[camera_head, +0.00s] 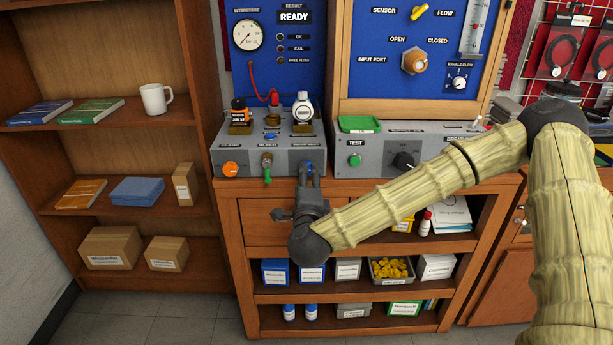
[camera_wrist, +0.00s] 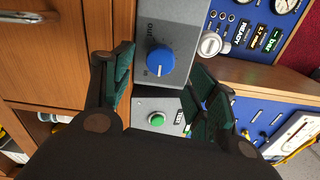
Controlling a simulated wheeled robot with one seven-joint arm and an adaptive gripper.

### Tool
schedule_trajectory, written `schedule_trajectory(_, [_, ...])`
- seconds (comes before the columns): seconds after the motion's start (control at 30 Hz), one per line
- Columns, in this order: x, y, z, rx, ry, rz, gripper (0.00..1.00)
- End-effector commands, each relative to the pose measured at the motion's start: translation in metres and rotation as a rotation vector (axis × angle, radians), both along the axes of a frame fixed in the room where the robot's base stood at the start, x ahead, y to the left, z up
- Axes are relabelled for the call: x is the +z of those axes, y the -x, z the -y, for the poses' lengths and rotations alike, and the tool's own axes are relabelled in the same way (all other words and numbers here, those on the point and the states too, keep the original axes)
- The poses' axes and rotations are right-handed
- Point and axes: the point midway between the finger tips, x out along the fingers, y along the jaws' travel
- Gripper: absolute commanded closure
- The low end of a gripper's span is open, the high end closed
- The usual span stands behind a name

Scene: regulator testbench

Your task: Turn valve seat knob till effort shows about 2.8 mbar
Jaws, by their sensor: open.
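A round blue knob (camera_wrist: 160,60) with a white pointer mark sits on the grey bench front in the wrist view, with "IN" and "OUT" printed beside it. I take it to be the valve seat knob, but no such label is readable. My gripper (camera_wrist: 166,66) is open, its dark green fingers on either side of the knob with gaps showing. In the head view my gripper (camera_head: 309,174) is at the right end of the left grey bench (camera_head: 300,148) and hides most of the knob.
An orange knob (camera_head: 230,169) and a green-tipped lever (camera_head: 267,170) are to the left on the same bench. A silver regulator (camera_head: 302,108) stands on top. To the right is a second bench with a green button (camera_head: 355,160). A screen (camera_head: 294,17) reads READY.

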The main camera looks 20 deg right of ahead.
Motion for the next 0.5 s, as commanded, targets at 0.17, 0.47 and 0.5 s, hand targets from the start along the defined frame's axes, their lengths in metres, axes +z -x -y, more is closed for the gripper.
schedule_trajectory(0.17, [-0.001,0.033,-0.01,0.003,0.001,-0.002,0.42])
schedule_trajectory(0.47, [-0.001,0.072,-0.021,0.0,0.0,-0.001,0.42])
schedule_trajectory(0.5, [-0.001,0.075,-0.022,0.0,-0.001,-0.002,0.42])
